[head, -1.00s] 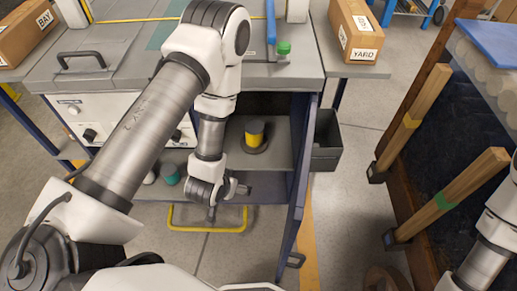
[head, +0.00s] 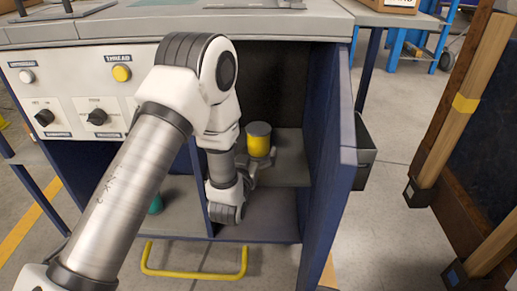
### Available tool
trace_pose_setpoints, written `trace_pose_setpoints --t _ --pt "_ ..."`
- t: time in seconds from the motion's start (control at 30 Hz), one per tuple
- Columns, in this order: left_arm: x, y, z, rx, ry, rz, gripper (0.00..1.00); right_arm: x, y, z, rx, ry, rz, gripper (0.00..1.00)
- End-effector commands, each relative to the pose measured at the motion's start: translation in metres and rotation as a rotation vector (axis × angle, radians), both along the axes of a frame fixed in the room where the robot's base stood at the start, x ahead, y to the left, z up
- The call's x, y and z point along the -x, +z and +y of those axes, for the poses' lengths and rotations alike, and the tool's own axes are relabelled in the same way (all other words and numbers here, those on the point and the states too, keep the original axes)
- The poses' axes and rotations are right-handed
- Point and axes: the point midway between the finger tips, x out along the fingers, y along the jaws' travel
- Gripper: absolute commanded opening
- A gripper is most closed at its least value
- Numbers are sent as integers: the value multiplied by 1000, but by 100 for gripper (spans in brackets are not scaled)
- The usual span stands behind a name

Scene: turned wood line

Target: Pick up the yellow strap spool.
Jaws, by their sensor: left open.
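The yellow strap spool (head: 259,146), a yellow cylinder with a grey top, stands upright on the shelf inside the open cabinet, right of centre in the head view. My left gripper (head: 257,164) reaches into the cabinet. Its fingers are open at the lower front of the spool, close to it. I cannot tell whether they touch it. The gripper hides the spool's foot. My right gripper is out of view.
The cabinet door (head: 332,200) stands open on the right, with a dark bin (head: 363,155) beyond it. A divider and a teal object (head: 156,204) are left of my wrist. A yellow handle (head: 194,275) is below. The worktop (head: 200,24) overhangs the opening.

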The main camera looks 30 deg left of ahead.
Motion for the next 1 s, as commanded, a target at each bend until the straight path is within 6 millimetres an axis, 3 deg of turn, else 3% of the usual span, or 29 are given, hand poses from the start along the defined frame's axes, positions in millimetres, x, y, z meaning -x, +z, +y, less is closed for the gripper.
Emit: trace_pose_setpoints --t 0.03,0.2,0.4,0.6,1.0 --pt "-11 -8 1 1 0 -6 100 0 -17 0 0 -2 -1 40" --pt "-30 -3 6 1 1 -1 100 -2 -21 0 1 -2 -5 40" --pt "-30 -1 6 0 0 2 96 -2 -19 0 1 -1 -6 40" --pt "-30 -2 5 0 0 2 28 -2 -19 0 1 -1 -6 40" --pt "-31 1 5 1 -1 1 28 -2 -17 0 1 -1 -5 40"
